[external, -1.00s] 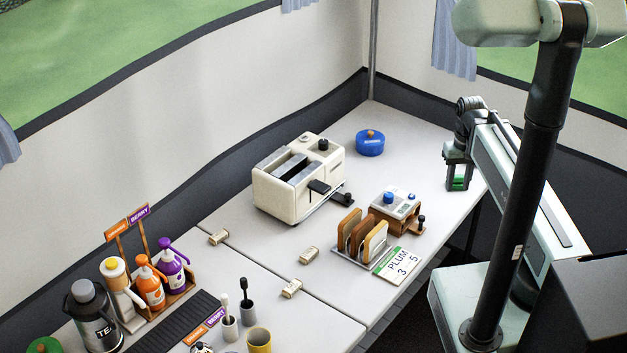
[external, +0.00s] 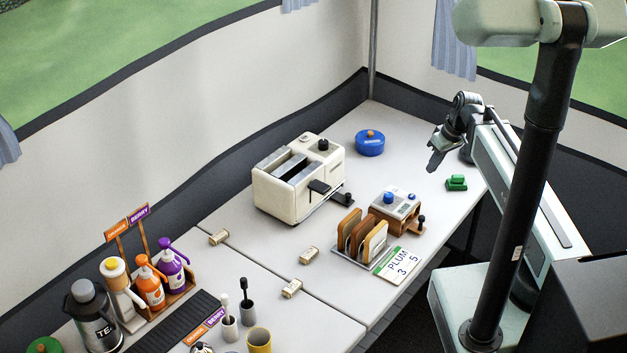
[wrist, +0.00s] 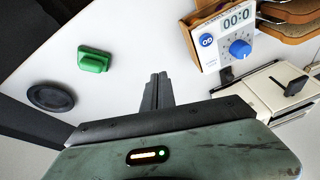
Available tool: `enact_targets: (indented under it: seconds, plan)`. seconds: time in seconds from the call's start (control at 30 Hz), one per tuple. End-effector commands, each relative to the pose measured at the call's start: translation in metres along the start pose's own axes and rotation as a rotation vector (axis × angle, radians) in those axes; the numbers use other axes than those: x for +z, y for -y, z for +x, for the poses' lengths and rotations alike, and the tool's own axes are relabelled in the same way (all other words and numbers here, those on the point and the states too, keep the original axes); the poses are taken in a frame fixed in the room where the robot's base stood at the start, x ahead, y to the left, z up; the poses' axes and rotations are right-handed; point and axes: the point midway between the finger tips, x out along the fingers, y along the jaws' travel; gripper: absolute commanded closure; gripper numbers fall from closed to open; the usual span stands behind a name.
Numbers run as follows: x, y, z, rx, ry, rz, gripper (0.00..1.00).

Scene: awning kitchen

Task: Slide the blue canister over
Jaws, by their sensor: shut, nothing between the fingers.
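The blue canister (external: 370,146) is a low round pot with an orange knob on its lid. It stands upright at the back of the white table, right of the toaster. I cannot make it out in the wrist view. My gripper (external: 433,167) is shut and empty, above the table to the right of the canister and clearly apart from it. The closed fingers also show in the wrist view (wrist: 157,92).
A green block (external: 456,183) lies by the table's right edge. A cream toaster (external: 300,178), a timer box (external: 396,206) and a toast rack (external: 350,258) stand left and in front. A dark disc (wrist: 50,97) shows near the block. Table between canister and gripper is clear.

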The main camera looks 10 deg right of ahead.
Motion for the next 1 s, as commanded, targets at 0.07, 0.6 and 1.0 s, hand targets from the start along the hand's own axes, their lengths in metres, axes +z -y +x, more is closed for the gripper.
enact_targets:
  seconds: [0.07,0.6,1.0]
  plan:
    - [-0.052,-0.007,0.021,-0.049,-0.16,-0.146,1.0]
    - [-0.157,-0.082,0.082,-0.072,-0.656,-0.269,1.0]
    - [-0.199,-0.072,0.093,-0.074,-0.654,-0.271,1.0]
